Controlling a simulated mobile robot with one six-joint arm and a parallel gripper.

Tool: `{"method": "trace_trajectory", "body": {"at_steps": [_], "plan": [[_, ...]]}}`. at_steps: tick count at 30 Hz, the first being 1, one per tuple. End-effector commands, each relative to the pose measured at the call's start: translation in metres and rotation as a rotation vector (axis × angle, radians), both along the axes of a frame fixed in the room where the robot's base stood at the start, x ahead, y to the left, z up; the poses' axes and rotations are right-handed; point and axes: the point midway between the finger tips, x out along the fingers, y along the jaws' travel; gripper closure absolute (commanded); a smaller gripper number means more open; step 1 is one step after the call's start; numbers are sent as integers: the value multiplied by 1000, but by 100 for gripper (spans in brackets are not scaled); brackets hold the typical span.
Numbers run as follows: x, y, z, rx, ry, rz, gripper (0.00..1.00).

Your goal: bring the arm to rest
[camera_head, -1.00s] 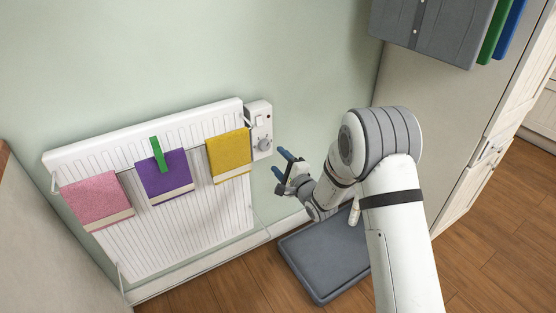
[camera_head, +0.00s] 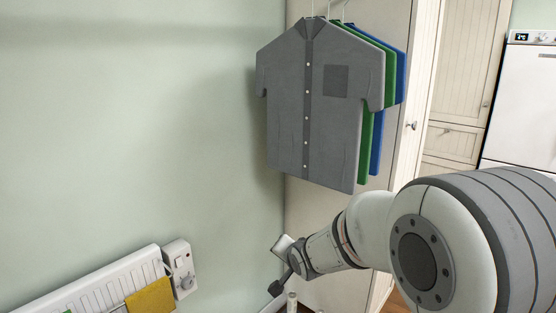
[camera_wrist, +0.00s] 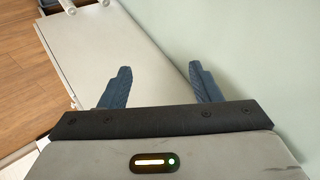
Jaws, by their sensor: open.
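My arm reaches in from the lower right in the head view, its large white and grey joint close to the camera. My gripper shows only in part in the head view, as a dark piece (camera_head: 276,287) at the wrist's left end, low in front of the wall. In the wrist view my gripper (camera_wrist: 160,70) has its two dark blue fingers spread wide apart. Nothing is held between them. Behind the fingers are a pale panel (camera_wrist: 140,50) and the green wall (camera_wrist: 270,50).
Grey, green and blue shirts (camera_head: 315,110) hang against the cream cabinet side above my wrist. A white radiator (camera_head: 90,290) with a control box (camera_head: 180,268) and a yellow cloth (camera_head: 150,297) is at the lower left. The wall between is bare.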

Motion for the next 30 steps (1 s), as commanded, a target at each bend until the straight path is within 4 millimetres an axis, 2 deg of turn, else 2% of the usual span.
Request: {"method": "trace_trajectory", "body": {"at_steps": [1, 5, 7, 12, 16, 18, 21, 30], "plan": [[-19, -22, 32, -73, 32, 4, 43], [-77, -66, 68, -250, 162, 59, 43], [-112, -85, 86, -328, 239, 105, 43], [-198, -115, 121, -453, 415, 254, 43], [-247, -123, 134, -492, 508, 363, 43], [-263, -125, 138, -500, 538, 404, 43], [-276, -126, 139, -506, 562, 438, 43], [-279, -126, 138, -508, 567, 448, 43]]}}
